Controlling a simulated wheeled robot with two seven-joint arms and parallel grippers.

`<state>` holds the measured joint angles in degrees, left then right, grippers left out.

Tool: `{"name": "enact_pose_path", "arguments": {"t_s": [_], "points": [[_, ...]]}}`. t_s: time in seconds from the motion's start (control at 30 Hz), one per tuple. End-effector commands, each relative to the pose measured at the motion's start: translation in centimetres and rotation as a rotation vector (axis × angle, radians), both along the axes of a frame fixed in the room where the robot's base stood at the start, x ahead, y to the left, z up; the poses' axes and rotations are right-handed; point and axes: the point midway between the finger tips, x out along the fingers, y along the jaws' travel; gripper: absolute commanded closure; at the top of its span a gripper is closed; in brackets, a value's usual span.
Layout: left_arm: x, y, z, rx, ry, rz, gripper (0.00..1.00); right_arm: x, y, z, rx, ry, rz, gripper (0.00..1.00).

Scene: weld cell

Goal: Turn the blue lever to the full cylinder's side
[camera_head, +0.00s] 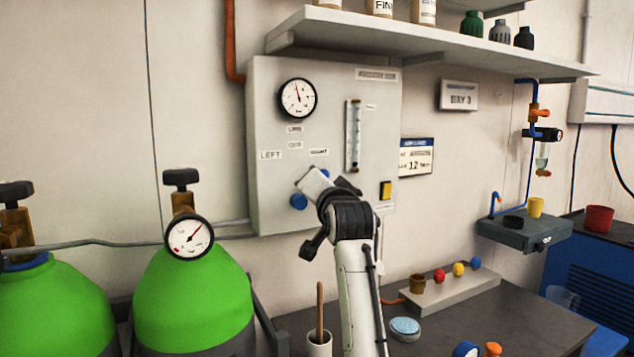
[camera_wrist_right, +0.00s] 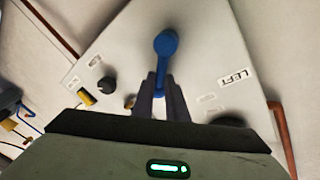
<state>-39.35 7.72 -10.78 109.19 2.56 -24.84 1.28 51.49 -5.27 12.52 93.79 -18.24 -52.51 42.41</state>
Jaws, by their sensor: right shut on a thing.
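The blue lever (camera_head: 299,202) is on the grey wall panel (camera_head: 269,95). In the head view its round end shows at lower left of my right gripper (camera_head: 314,184), with a bit of blue above right; the gripper hides the middle. In the right wrist view the lever (camera_wrist_right: 165,45) runs between the two dark fingers of my right gripper (camera_wrist_right: 160,82), which is shut on it. A LEFT label (camera_head: 270,155) is left of the lever. Two green cylinders (camera_head: 190,295) (camera_head: 50,305) stand at left. The nearer-to-panel one has a gauge (camera_head: 187,238), needle up-right. My left gripper is out of view.
A round gauge (camera_head: 298,98) and a flow tube (camera_head: 353,136) are on the panel. A shelf (camera_head: 430,42) juts out above. Below, a dark bench holds a cup with a stick (camera_head: 319,343), a blue-topped tin (camera_head: 405,328) and a rack (camera_head: 440,293) with coloured balls.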

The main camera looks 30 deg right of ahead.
Motion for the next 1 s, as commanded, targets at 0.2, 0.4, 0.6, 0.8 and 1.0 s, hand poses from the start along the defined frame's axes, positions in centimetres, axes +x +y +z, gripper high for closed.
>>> {"name": "enact_pose_path", "arguments": {"t_s": [0.2, 0.4, 0.6, 0.8, 1.0], "points": [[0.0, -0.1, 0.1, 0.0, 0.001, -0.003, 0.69, -0.3, -0.5, 0.9, 0.001, -0.02, -0.01, 1.0], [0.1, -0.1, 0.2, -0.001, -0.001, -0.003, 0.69, -0.3, -0.6, 0.9, 0.0, -0.021, -0.011, 0.86], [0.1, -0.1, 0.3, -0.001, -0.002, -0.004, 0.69, -0.2, -0.4, 0.6, 0.001, -0.015, -0.008, 0.69], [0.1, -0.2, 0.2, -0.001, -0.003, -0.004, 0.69, -0.2, -0.2, 0.4, 0.002, -0.01, -0.004, 0.69], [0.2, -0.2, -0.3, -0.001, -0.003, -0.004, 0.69, -2.0, 0.5, 0.2, 0.004, -0.012, -0.003, 0.69]]}}
